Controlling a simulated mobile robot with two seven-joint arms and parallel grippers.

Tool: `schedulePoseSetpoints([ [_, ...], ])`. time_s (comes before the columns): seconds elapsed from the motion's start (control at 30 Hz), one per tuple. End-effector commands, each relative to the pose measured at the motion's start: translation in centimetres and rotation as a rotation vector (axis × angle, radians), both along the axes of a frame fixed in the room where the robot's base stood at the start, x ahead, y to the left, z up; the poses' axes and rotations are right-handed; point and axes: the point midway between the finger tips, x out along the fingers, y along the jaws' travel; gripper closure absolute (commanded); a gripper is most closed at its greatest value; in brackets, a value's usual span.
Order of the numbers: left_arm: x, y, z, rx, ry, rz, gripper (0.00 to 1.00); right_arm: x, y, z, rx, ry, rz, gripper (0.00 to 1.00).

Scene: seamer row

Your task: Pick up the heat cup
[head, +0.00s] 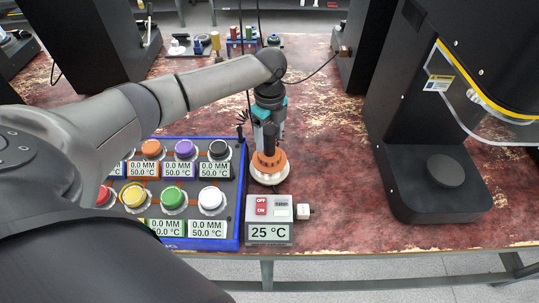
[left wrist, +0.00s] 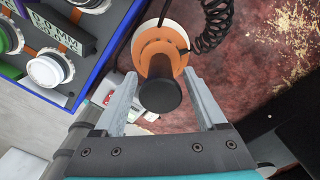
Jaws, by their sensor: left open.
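The heat cup is an orange, stepped body on a white round base (head: 270,172), standing upright on the worn red tabletop. In the left wrist view it shows from above as orange rings (left wrist: 163,38) with a black handle (left wrist: 160,92) pointing up at the camera. My left gripper (head: 267,146) is directly above the cup and points down. In the left wrist view its two open fingers (left wrist: 160,76) stand on either side of the black handle. I cannot tell whether they touch it. My right gripper is not in view.
A controller box (head: 270,232) reading 25 °C, with OFF and ON buttons, sits just in front of the cup. A blue-edged tray (head: 241,195) of colored-knob cups lies left. A coiled black cord (left wrist: 215,25) runs beside the cup. A black machine (head: 425,150) stands right.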

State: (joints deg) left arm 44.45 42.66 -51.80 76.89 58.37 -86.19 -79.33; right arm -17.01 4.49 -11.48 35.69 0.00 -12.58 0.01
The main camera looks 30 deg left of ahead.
Motion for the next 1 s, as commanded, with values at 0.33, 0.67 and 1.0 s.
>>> schedulePoseSetpoints([
  [0.33, 0.02, 0.01, -0.07, 0.000, -0.001, 0.000, 0.40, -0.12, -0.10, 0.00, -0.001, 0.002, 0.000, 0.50],
  [0.67, 0.03, 0.03, -0.05, 0.001, -0.001, 0.001, 0.77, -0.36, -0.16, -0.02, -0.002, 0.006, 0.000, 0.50],
  [1.0, 0.03, 0.05, -0.03, 0.001, -0.001, 0.001, 1.00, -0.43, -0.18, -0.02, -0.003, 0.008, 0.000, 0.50],
])
